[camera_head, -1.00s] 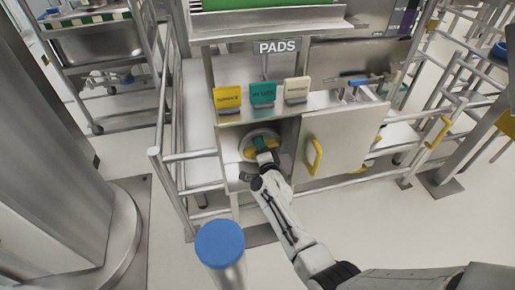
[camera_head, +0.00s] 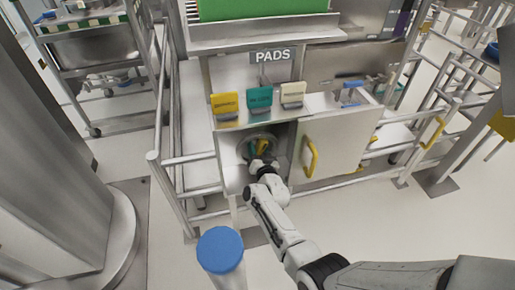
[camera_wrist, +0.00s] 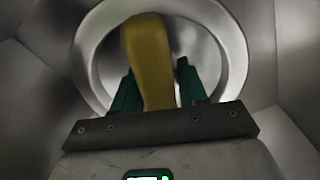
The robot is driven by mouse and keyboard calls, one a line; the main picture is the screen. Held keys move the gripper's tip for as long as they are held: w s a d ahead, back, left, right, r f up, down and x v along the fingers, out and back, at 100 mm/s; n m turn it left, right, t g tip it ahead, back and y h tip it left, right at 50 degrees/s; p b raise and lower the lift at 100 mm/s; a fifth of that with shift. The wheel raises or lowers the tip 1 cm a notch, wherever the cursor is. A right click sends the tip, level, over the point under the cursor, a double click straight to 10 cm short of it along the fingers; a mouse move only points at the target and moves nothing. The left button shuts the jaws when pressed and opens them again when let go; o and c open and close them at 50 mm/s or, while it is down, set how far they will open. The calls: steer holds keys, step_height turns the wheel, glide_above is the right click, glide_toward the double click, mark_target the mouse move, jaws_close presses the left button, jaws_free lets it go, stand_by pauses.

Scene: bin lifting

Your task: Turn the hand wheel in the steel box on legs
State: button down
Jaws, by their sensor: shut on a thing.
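The steel box on legs (camera_head: 230,179) has an open left compartment, and the hand wheel (camera_head: 243,145) is inside at its back. The wheel's round metal rim (camera_wrist: 236,52) and yellow crossbar (camera_wrist: 148,55) show in the wrist view. My gripper (camera_head: 258,149) reaches into the compartment from the front. Its green fingers stand on either side of the yellow bar, shut on it. The bar is near upright in the wrist view, tilted slightly. My gripper hides the lower part of the wheel.
The box's door (camera_head: 333,143) with a yellow handle (camera_head: 309,157) covers the right side. Rails (camera_head: 185,160) flank the box. A blue-capped post (camera_head: 220,249) stands in front, left of my arm.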

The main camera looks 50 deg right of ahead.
steer(key=shift+f+n, duration=0.1)
steer(key=shift+n, duration=2.1)
steer(key=c, duration=0.8)
jaws_free()
steer(key=shift+c, duration=0.2)
steer(key=p+v, duration=0.6)
steer(key=v, duration=0.5)
steer(key=shift+p, duration=0.4)
steer(key=shift+w, duration=0.15)
